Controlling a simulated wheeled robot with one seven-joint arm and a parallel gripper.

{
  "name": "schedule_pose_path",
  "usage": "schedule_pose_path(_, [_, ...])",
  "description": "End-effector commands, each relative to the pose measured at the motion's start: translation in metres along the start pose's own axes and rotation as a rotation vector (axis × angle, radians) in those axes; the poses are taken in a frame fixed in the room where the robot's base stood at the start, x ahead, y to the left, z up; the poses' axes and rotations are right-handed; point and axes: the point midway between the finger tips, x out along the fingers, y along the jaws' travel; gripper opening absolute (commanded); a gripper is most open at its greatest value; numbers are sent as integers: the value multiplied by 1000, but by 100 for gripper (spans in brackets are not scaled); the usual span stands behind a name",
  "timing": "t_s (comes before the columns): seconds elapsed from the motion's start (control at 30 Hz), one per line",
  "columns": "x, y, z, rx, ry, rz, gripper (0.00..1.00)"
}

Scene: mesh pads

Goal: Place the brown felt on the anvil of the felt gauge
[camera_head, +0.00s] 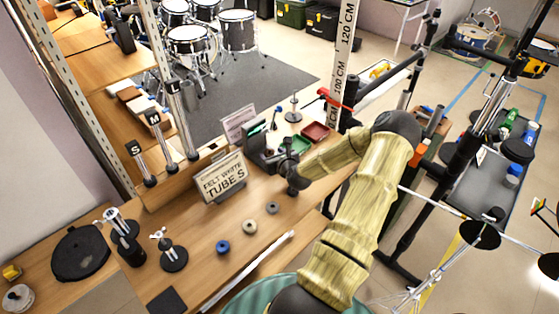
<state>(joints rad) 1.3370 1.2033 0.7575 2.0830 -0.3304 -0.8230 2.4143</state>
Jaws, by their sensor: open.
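Three small ring-shaped felts lie in a slanting row on the wooden bench: a blue one (223,246), a pale cream one (250,226) and a dull grey-brown one (272,207), which looks like the brown felt. My gripper (291,188) is low over the bench, just to the right of and behind the grey-brown felt, and apart from it. Its fingers are small and dark here; it is open, and I see nothing held. A dark boxy device (262,150) behind my gripper may be the felt gauge; its anvil cannot be made out.
Upright tubes marked S (140,165) and M (160,135) stand at left. Green (297,145) and red (315,132) trays lie behind my gripper. A wing-nut stand (172,252) is front left. A pale rod (250,270) lies along the front.

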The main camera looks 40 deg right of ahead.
Motion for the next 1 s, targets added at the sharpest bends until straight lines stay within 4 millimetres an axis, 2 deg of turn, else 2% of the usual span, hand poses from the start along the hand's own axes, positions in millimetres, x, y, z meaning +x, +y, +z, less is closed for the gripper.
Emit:
schedule_pose_path(0.17, [-25, -1, -1, 2, 2, -1, 57])
schedule_pose_path(0.5, [-91, -1, -1, 1, 1, -2, 57])
schedule_pose_path(0.6, [-105, -1, -1, 2, 1, -2, 57])
schedule_pose_path(0.77, [-115, 0, 0, 1, 0, -1, 57])
schedule_pose_path(1.0, [-116, 0, 0, 0, 0, 0, 57])
